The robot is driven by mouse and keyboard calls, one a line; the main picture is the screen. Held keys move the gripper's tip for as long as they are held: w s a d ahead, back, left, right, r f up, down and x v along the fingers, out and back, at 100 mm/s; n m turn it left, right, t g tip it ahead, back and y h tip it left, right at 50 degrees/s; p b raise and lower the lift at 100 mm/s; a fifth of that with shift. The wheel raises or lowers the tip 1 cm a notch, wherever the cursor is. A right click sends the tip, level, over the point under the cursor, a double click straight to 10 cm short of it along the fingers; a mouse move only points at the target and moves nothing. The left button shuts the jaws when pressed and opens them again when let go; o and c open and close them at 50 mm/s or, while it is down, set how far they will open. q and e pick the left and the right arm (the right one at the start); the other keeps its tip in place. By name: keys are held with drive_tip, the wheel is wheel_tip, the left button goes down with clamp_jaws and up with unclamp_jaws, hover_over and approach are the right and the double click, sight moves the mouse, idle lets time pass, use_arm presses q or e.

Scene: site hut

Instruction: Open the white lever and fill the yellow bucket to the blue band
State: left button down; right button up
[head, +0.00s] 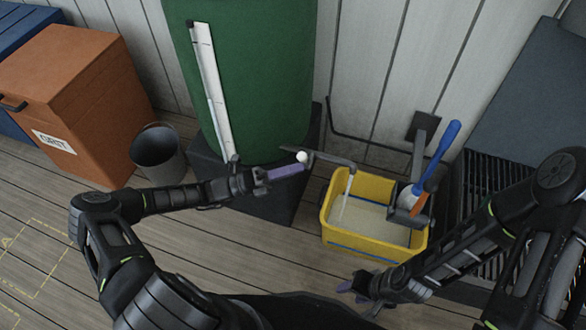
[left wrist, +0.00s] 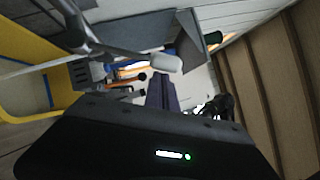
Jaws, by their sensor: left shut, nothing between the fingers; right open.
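The yellow bucket (head: 375,246) stands on the floor under a grey tap spout (head: 335,160). A pale stream falls from the spout into it, and pale liquid (head: 372,220) covers its inside. A blue line runs along its outer front; I cannot tell the level against it. The white lever (head: 301,157) has a rounded white end, which also shows in the left wrist view (left wrist: 166,62). My left gripper (head: 288,171) is shut and empty, its purple fingers right beside the lever end; I cannot tell whether they touch. My right gripper (head: 354,292) is open and empty, below the bucket.
A green barrel (head: 255,75) with a white gauge strip (head: 212,90) stands on a dark block behind the lever. A blue-handled brush (head: 438,155) sits in a grey holder at the bucket's right. A grey pail (head: 158,155) and orange box (head: 75,90) are left.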

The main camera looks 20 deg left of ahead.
sight(298, 155)
use_arm(q)
drive_tip(key=w+r+n+y+p, duration=0.1)
drive_tip(key=w+r+n+p, duration=0.1)
drive_tip(key=p, duration=0.1)
drive_tip(key=shift+w+d+r+n+y+p, duration=0.1)
drive_tip(key=shift+w+r+n+y+p, duration=0.2)
drive_tip(key=shift+w+r+n+p, duration=0.1)
drive_tip(key=shift+w+r+n+y+p, duration=0.2)
drive_tip(key=shift+w+n+y+p, duration=0.2)
drive_tip(key=shift+w+n, duration=0.35)
drive_tip(key=shift+w+r+n+y+p, duration=0.15)
drive_tip(key=shift+w+n+y+p, duration=0.25)
drive_tip(key=shift+w+n, duration=0.3)
drive_tip(key=shift+d, duration=0.1)
